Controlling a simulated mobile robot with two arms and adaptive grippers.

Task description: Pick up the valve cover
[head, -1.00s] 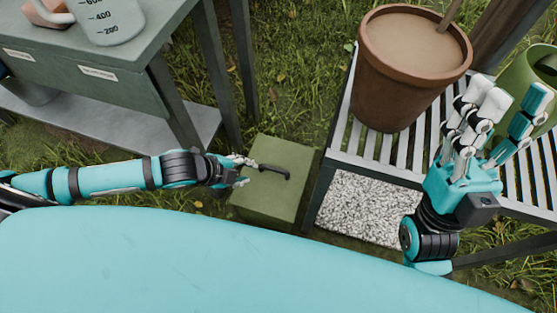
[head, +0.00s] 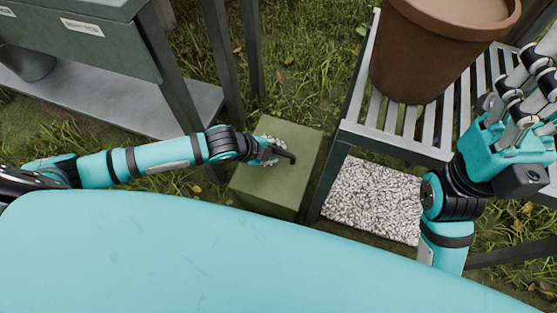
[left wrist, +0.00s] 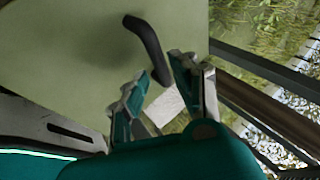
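The valve cover (head: 275,185) is a green box on the grass with a dark curved handle (head: 288,155) on top. In the left wrist view, the green top (left wrist: 70,50) fills the upper left and the dark handle (left wrist: 147,40) reaches down to my fingers. My left gripper (head: 270,150) is at the handle, its far side partly hidden by it. In the left wrist view its fingers (left wrist: 157,78) stand apart, one on each side of the handle's near end; contact cannot be told. My right gripper (head: 520,95) is empty, fingers spread, at the right.
A slatted bench (head: 400,140) with a large brown pot (head: 425,50) stands right of the box. A white gravel patch (head: 372,200) lies beneath it. A green bench with drawers (head: 85,45) and a lower shelf (head: 130,105) is at the left. Grass lies behind the box.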

